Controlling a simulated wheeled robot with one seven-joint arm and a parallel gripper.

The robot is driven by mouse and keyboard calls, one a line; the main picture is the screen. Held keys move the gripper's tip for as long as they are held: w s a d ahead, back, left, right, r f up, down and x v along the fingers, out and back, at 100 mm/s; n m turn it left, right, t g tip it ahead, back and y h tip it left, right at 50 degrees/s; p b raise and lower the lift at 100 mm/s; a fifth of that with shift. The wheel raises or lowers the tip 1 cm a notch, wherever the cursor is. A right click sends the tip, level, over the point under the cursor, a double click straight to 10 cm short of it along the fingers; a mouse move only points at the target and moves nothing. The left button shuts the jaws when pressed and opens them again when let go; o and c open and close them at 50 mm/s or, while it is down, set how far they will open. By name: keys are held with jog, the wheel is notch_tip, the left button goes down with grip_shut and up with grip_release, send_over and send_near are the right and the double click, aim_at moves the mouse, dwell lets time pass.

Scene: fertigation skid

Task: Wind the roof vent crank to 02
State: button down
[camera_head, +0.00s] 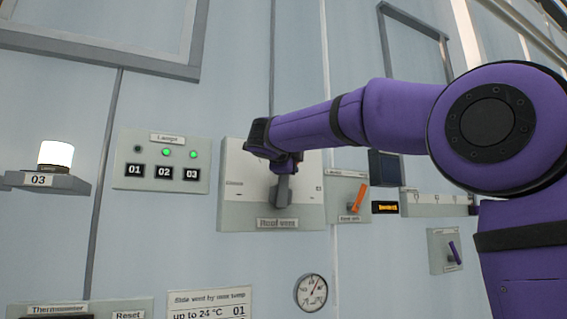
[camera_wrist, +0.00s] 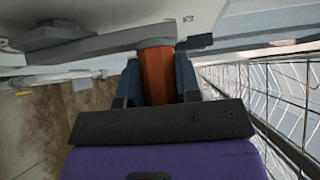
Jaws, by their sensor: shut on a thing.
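The roof vent panel (camera_head: 240,208) is a pale plate on the wall with a "Roof vent" label at its bottom edge. A grey crank arm (camera_head: 283,194) shows at its middle, partly behind my gripper (camera_head: 284,165). In the wrist view my gripper (camera_wrist: 157,88) has its two fingers on either side of the orange crank handle (camera_wrist: 156,72) and is shut on it. Part of the panel's scale is hidden behind my arm; marks show at its left and right, too small to read surely.
Left of the panel is a lamp board (camera_head: 164,187) marked 01, 02, 03; 01 is dark, 02 and 03 glow green. A lit white lamp (camera_head: 56,153) sits on a shelf marked 03. Close on the right are an orange lever (camera_head: 357,197) and a small display (camera_head: 385,207). A gauge (camera_head: 311,292) is below.

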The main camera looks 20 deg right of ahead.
jog(key=shift+m+g+y, duration=0.3)
jog(key=shift+m+y, duration=0.2)
jog(key=shift+d+f, duration=0.25)
jog(key=shift+d, duration=0.4)
jog(key=shift+d+f, duration=0.2)
jog(key=shift+d, duration=0.4)
jog(key=shift+d+f, duration=0.25)
jog(key=shift+d, duration=0.4)
jog(key=shift+f, duration=0.1)
jog(key=c, duration=0.8)
grip_release()
jog(key=shift+s+a, duration=0.1)
jog(key=shift+a, duration=0.05)
jog(key=v, duration=1)
jog(key=shift+s+a, duration=0.2)
